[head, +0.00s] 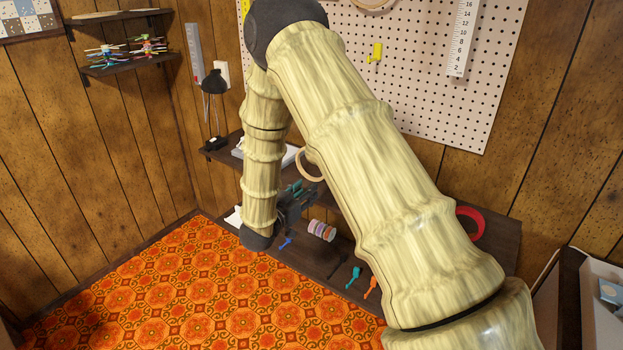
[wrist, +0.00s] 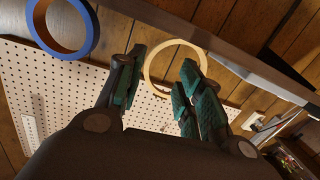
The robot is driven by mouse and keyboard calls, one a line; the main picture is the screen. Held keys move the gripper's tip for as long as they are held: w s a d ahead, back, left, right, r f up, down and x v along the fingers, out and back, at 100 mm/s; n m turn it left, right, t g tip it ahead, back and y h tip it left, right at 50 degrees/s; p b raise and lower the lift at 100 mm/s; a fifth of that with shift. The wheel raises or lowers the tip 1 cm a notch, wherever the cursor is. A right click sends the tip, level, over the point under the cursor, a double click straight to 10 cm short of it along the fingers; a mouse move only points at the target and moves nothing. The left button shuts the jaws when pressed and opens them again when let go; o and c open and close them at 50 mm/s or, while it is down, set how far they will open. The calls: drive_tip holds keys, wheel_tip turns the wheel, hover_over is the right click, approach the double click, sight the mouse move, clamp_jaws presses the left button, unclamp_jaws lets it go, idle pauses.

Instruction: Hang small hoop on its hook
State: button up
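A thin pale wooden hoop (head: 301,168), which I take as the small hoop, shows above the shelf, partly hidden behind my arm. In the wrist view the hoop (wrist: 175,42) stands beyond my gripper's fingers, and the right finger covers part of its rim. My gripper (head: 299,190) is low by the hoop; in the wrist view my gripper (wrist: 160,78) has its fingers spread with a clear gap. I cannot tell whether they touch the hoop. A yellow hook (head: 375,53) is on the pegboard with nothing on it. Another wooden hoop (head: 372,4) is cut off at the top edge.
The pegboard (head: 420,105) bears a white ruler (head: 462,40). A red ring (head: 481,222) is at the right behind my arm. A blue ring (wrist: 88,40) shows in the wrist view. Coloured spools (head: 321,230) and small tools are on the low dark shelf. Orange patterned floor (head: 150,290) is clear.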

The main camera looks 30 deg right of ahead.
drive_tip(key=shift+m+g+h, duration=0.6)
drive_tip(key=shift+m+h, duration=0.1)
drive_tip(key=r+x, duration=0.1)
drive_tip(key=x, duration=0.7)
drive_tip(key=r+x, duration=0.1)
drive_tip(key=x, duration=0.2)
drive_tip(key=shift+w+d+r+p, duration=0.15)
drive_tip(key=shift+d+r+p, duration=0.15)
drive_tip(key=shift+d+p, duration=0.05)
clamp_jaws()
